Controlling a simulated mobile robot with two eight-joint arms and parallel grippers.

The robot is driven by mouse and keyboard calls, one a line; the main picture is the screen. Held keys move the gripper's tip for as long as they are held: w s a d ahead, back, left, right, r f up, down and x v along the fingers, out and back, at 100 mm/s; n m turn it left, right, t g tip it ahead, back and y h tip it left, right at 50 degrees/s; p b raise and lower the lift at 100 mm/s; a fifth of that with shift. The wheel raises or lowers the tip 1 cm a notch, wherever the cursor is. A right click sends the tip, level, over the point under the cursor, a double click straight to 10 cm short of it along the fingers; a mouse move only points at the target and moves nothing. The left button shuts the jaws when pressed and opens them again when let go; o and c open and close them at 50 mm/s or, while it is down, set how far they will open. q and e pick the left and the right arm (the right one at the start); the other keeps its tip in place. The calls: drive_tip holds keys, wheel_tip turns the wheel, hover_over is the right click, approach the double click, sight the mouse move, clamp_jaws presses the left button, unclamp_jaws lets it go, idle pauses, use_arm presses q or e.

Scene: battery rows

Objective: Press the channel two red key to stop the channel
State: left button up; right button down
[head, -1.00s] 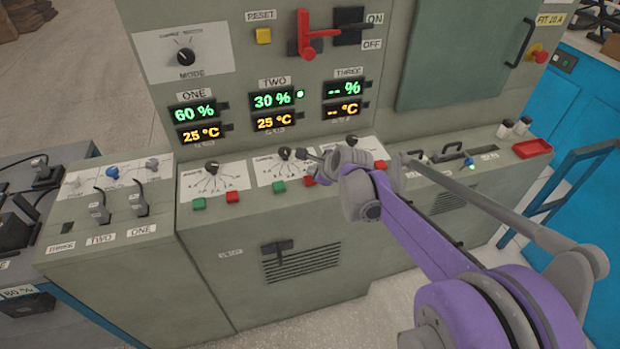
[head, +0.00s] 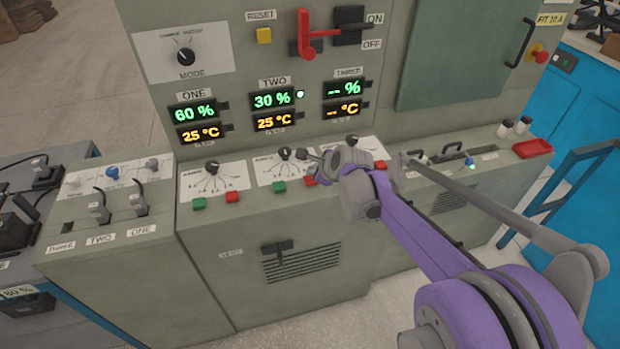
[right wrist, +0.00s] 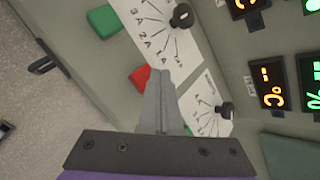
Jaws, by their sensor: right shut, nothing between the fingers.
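The channel two red key (head: 310,181) is on the sloping front of the grey cabinet, partly hidden by my right gripper (head: 320,174). In the right wrist view the red key (right wrist: 139,76) shows beside the tips of my shut, empty right gripper (right wrist: 159,74). I cannot tell whether the tips touch it. The channel two green key (head: 279,187) is to its left; it also shows in the right wrist view (right wrist: 103,20). The channel two display (head: 273,100) reads 30 % and 25 °C, with a white lamp (head: 300,94) lit beside it. My left gripper is not in view.
The channel one green key (head: 199,204) and red key (head: 233,197) are to the left. Another red key (head: 380,165) is just right of my gripper. Dials (head: 285,153) stand above the keys. A red lever (head: 306,38) juts out above the displays.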

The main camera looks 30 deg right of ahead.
drive_tip(key=shift+f+b, duration=0.3)
drive_tip(key=shift+f, duration=0.15)
drive_tip(key=shift+f+b, duration=0.3)
drive_tip(key=shift+f, duration=0.1)
idle(0.5)
idle(0.3)
drive_tip(key=shift+r+p, duration=0.65)
drive_tip(key=shift+r, duration=0.2)
drive_tip(key=shift+r, duration=0.1)
wheel_tip(320, 180, up, 5)
drive_tip(key=p, duration=0.3)
drive_tip(key=shift+p, duration=0.3)
